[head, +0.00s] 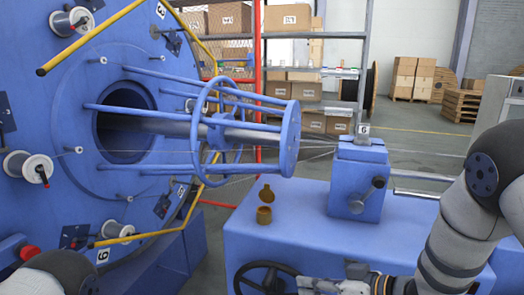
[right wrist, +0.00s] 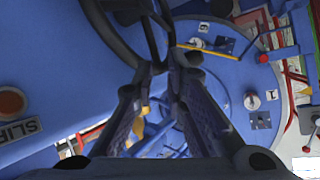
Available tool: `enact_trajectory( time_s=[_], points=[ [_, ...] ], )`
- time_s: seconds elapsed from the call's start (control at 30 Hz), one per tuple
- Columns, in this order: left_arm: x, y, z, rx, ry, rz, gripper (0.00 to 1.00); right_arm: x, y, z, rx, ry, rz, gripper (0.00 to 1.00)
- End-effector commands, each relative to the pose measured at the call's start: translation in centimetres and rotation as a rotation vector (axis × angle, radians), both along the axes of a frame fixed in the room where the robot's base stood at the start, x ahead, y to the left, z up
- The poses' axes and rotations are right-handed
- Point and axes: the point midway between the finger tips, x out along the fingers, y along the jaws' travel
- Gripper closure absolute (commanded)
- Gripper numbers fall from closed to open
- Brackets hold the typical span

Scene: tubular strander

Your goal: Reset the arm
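My right gripper (head: 302,285) is at the bottom of the head view, at the right side of a dark handwheel (head: 240,279) on the front of the blue machine base. In the right wrist view the two fingers (right wrist: 164,68) come close together with the rim of the handwheel (right wrist: 108,35) between their tips. They look shut on it, though the contact is partly hidden. My right arm (head: 462,235) bends down from the right edge. A part of my left arm (head: 60,272) shows at bottom left; its gripper is out of view.
A big blue strander disc (head: 70,130) with wire spools and yellow bars fills the left. A blue cage (head: 230,120) reaches toward a clamp block (head: 358,180) on the base (head: 310,235). Boxes (head: 410,78) are far behind.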

Motion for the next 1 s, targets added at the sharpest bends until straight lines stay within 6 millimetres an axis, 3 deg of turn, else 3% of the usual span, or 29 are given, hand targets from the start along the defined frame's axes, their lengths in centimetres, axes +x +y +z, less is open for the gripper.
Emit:
enact_trajectory(
  time_s=[0.1,0.17,0.27,0.3,0.4,0.5,0.53,0.6,0.7,1.0],
  points=[
    [0.7,0.0,0.7,0.0,-0.024,0.0,0.88,-6.2,-2.5,-7.1,-0.083,0.202,-0.19,0.88],
    [0.9,0.0,1.0,-0.001,-0.032,0.0,0.88,-10.4,-4.0,-10.5,-0.151,0.322,-0.277,0.88],
    [1.3,0.0,1.4,0.0,-0.045,0.001,0.88,-19.0,-6.5,-14.8,-0.282,0.536,-0.391,0.88],
    [1.4,0.0,1.6,-0.001,-0.051,0.002,0.88,-22.7,-7.4,-15.9,-0.34,0.623,-0.425,0.88],
    [1.8,0.0,1.9,0.0,-0.063,0.002,0.88,-31.6,-9.3,-17.0,-0.476,0.827,-0.48,0.88],
    [2.1,0.0,2.1,-0.001,-0.072,0.002,0.88,-38.5,-10.6,-16.5,-0.585,0.988,-0.503,0.88],
    [2.1,0.0,2.2,-0.001,-0.074,0.002,0.88,-40.0,-10.9,-16.3,-0.609,1.022,-0.506,0.88],
    [2.2,0.0,2.2,-0.001,-0.076,0.002,0.88,-42.6,-11.3,-15.7,-0.651,1.085,-0.51,0.88],
    [2.2,0.0,2.2,-0.001,-0.077,0.002,0.88,-44.3,-11.6,-15.3,-0.68,1.125,-0.513,0.88],
    [2.1,0.0,2.2,-0.001,-0.075,0.002,0.88,-44.4,-11.7,-15.3,-0.682,1.127,-0.514,0.88]
  ],
)
